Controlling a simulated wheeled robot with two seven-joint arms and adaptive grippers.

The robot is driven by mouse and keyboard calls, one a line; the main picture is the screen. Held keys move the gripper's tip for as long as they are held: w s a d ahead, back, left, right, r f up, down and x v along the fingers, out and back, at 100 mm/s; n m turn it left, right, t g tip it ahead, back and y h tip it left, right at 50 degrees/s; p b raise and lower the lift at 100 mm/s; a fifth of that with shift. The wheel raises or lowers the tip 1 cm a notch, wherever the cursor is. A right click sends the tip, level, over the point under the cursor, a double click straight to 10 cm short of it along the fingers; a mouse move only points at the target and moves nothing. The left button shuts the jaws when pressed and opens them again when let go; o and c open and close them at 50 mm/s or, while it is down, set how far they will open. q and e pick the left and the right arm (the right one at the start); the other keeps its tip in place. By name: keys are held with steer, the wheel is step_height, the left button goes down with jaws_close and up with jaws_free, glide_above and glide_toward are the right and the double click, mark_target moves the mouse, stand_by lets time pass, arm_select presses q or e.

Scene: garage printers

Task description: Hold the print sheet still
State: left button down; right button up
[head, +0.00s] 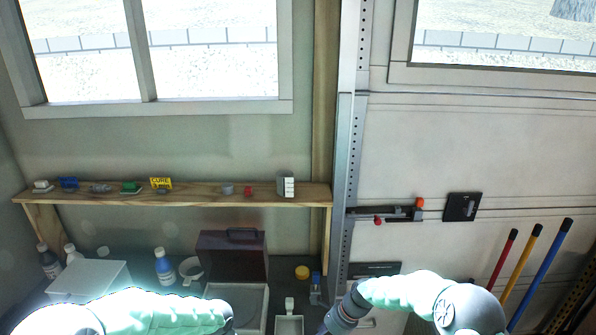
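I cannot make out a print sheet in the head view. My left forearm crosses the bottom left, and its gripper is not in view. My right forearm comes in at the bottom right and points down and left to a dark wrist at the bottom edge. The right gripper's fingers are out of the frame. What either hand touches is hidden.
A wooden shelf (215,197) carries small items. Coloured poles (522,264) lean at right.

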arm_select(q)
step_height(320, 180, down, 4)
steer(key=b, duration=0.3)
steer(key=shift+r, duration=0.15)
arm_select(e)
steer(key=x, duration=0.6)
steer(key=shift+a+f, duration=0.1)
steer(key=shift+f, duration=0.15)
arm_select(q)
steer(key=shift+b, duration=0.3)
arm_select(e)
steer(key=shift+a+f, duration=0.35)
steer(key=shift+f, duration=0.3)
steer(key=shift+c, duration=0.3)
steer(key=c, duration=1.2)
